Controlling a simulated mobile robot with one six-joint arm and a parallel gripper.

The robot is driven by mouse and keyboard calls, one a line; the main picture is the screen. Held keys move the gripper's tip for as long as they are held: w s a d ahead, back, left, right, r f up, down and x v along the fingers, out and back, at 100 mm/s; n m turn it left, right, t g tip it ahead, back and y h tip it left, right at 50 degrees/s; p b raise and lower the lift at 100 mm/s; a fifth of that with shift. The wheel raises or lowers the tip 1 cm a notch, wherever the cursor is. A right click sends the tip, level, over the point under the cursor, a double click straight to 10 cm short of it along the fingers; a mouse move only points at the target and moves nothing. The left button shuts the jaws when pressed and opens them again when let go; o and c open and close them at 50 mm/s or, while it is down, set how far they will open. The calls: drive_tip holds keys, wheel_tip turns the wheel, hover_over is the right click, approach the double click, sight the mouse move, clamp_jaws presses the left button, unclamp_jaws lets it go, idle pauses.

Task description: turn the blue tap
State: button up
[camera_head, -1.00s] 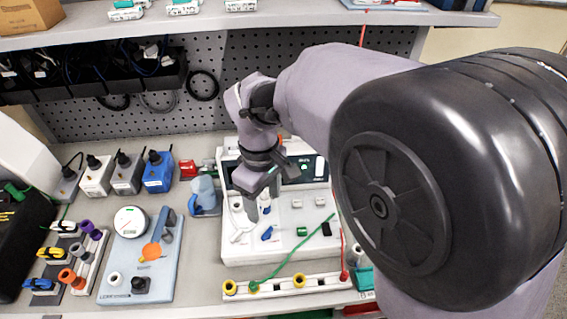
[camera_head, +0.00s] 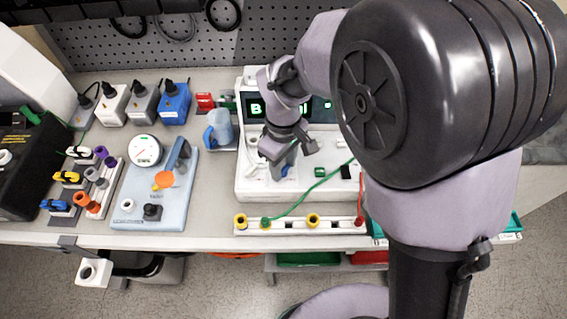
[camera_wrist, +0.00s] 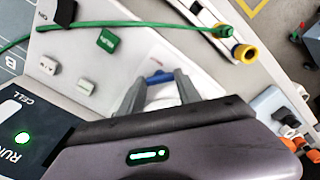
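The blue tap (camera_wrist: 160,77) is a small blue handle on the white panel of the pump unit (camera_head: 248,185). In the wrist view it shows between and just beyond my fingertips. My gripper (camera_wrist: 159,86) is open, with one finger on each side of the tap's line; I cannot tell whether either finger touches it. In the head view my gripper (camera_head: 284,174) points down over the panel's left part, and only a bit of blue (camera_head: 287,171) shows beside it. The arm hides part of the panel.
A green button (camera_wrist: 108,40) and a black one (camera_wrist: 56,10) sit on the panel. A green tube (camera_head: 300,197) runs to a white rail (camera_head: 290,228) along the table's front edge. A blue jug (camera_head: 219,130) and a gauge board (camera_head: 130,205) stand to the left.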

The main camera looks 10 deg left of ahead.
clamp_jaws()
drive_tip(key=shift+m, duration=0.3)
drive_tip(key=m, duration=0.4)
drive_tip(key=shift+m, duration=2.7)
drive_tip(key=o, duration=0.9)
unclamp_jaws()
drive_tip(key=shift+c, duration=0.2)
